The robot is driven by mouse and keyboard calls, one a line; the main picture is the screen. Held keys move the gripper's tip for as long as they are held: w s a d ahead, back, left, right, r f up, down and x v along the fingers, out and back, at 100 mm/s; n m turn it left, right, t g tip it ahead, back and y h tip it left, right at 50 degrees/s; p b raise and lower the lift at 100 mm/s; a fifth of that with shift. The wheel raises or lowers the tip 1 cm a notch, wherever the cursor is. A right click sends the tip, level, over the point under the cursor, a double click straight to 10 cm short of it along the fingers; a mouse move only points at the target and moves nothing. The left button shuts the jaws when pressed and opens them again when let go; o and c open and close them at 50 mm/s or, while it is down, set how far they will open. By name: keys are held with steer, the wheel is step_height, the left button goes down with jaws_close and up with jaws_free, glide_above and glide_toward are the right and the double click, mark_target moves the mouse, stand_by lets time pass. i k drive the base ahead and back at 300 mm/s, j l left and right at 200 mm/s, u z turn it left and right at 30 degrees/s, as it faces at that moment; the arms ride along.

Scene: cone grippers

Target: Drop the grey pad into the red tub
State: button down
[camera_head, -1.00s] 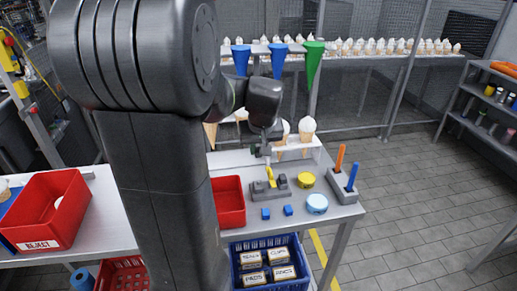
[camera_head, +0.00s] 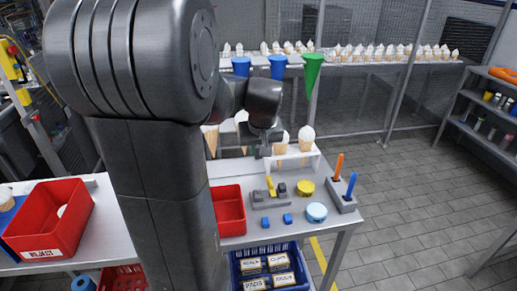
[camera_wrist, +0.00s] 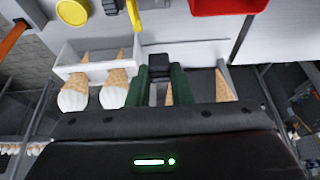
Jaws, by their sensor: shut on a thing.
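My gripper (camera_wrist: 160,85) has green fingers shut on a small dark grey pad (camera_wrist: 159,64) in the wrist view. The pad is held at the fingertips, in front of the white cone rack (camera_wrist: 75,52) as seen from the wrist. In the head view my gripper (camera_head: 268,148) is above the table, behind the grey fixture; the held pad is too small to make out there. The red tub (camera_head: 240,212) stands on the table beside the fixture, partly hidden by my arm. Its edge shows at the top of the wrist view (camera_wrist: 228,6).
The grey fixture (camera_head: 268,203) carries a yellow piece (camera_head: 270,185) and another dark block (camera_head: 282,188). Blue blocks and round lids lie nearby. A red REJECT bin (camera_head: 45,225) stands at left. Coloured funnels (camera_head: 312,75) hang behind. The cone rack (camera_head: 306,162) holds cones.

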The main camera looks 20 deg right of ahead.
mark_target(228, 215)
steer(key=k, duration=1)
